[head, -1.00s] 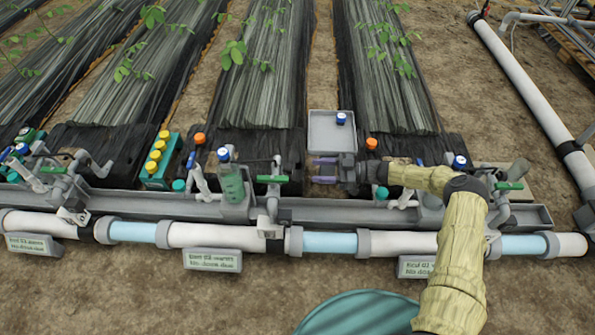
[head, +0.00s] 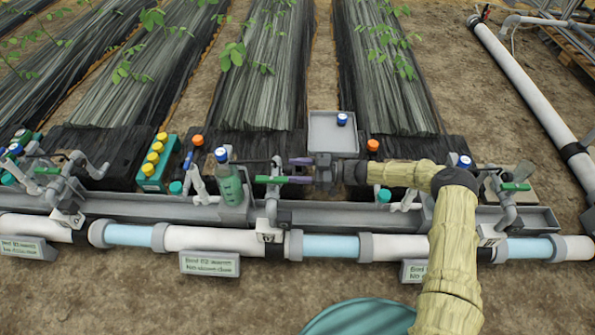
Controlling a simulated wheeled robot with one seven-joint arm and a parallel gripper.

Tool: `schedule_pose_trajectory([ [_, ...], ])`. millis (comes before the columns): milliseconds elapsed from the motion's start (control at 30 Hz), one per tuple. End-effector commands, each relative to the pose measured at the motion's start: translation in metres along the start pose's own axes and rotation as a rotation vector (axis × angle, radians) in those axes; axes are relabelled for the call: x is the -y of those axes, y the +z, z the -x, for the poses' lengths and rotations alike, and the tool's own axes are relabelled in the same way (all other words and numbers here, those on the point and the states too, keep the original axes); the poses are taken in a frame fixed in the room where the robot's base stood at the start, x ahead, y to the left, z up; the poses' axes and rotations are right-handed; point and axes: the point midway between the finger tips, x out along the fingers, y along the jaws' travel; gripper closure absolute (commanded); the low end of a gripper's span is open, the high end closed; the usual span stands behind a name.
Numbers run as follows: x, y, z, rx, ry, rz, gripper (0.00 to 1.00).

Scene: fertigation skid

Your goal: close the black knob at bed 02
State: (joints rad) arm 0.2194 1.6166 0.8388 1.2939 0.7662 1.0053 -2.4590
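The bed 02 label (head: 210,264) is on the middle sign in front of the pipe; its smaller text is hard to read. Right of it, a grey upright riser (head: 271,208) carries a green lever (head: 271,180) lying sideways. A small dark part (head: 258,161) shows at its top; I cannot tell clearly whether this is the black knob. My gripper (head: 300,171) points left with its two purple fingers apart and nothing visible between them. Its fingertips are just right of the riser top and the green lever's right end; I cannot tell whether they touch.
A green bottle with a blue cap (head: 230,182) stands left of the riser. A teal rack with yellow caps (head: 153,165) is farther left. A grey tray (head: 325,136) holds a blue-capped item behind my gripper. Another green-levered valve (head: 512,187) stands right of my arm.

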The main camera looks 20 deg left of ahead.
Motion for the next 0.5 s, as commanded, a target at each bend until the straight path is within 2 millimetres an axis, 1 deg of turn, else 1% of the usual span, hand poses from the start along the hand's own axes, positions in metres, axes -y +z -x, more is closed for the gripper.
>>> schedule_pose_trajectory([
  [33,0.0001,0.0001,0.0001,0.0,0.0,0.0,0.57],
  [67,0.0001,0.0001,0.0002,0.0,0.0,0.0,0.62],
  [100,0.0001,0.0002,0.0002,0.0,0.0,0.0,0.7],
  [167,0.0001,0.0002,0.0002,0.0,0.0,0.0,0.82],
  [200,0.0001,0.0002,0.0003,0.0,0.0,-0.001,0.9],
  [233,0.0001,0.0002,0.0003,0.0,0.0,0.0,0.93],
  [500,-0.0001,0.0002,0.0005,0.0,0.001,-0.016,0.93],
])
